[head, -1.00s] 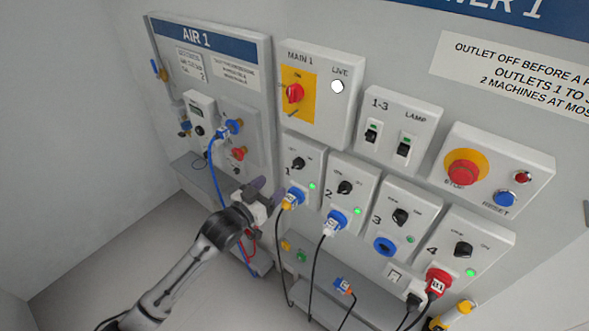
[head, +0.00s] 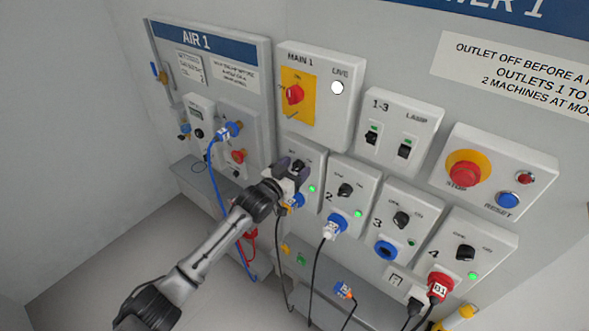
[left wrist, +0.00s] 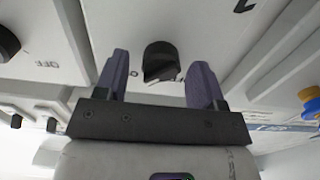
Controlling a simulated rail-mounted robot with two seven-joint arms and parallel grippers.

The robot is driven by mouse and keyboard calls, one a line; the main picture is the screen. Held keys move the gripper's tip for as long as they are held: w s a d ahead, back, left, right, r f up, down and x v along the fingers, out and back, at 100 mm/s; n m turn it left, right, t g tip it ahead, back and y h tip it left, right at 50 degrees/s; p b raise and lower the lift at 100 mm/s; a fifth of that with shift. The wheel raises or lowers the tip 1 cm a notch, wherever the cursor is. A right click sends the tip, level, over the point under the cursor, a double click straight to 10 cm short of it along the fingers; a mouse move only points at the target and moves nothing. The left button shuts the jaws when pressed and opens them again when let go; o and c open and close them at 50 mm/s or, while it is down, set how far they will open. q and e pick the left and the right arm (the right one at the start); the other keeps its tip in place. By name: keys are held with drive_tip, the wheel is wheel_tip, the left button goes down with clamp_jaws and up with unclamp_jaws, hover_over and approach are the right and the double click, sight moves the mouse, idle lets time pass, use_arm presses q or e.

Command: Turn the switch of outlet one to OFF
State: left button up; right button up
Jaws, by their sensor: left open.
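The box of outlet one (head: 316,166) is on the wall panel, with a lit green lamp (head: 312,188). Its black rotary switch (head: 298,164) is partly hidden by my left gripper (head: 291,172) in the head view. In the left wrist view the black knob (left wrist: 160,58) shows between and just beyond the two purple fingertips of my left gripper (left wrist: 160,68). The fingers are open, with a gap to the knob on both sides. Whether they touch it I cannot tell. A blue plug (head: 297,201) sits in outlet one, below the gripper. My right gripper is not in view.
Outlet two's switch (head: 345,190) and plugged blue connector (head: 335,226) are close to the right. The MAIN 1 switch (head: 294,95) is above. The AIR 1 panel (head: 262,90) with its blue hose (head: 212,165) is to the left. Cables hang below the outlets.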

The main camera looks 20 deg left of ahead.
use_arm(q)
drive_tip(key=c, duration=0.9)
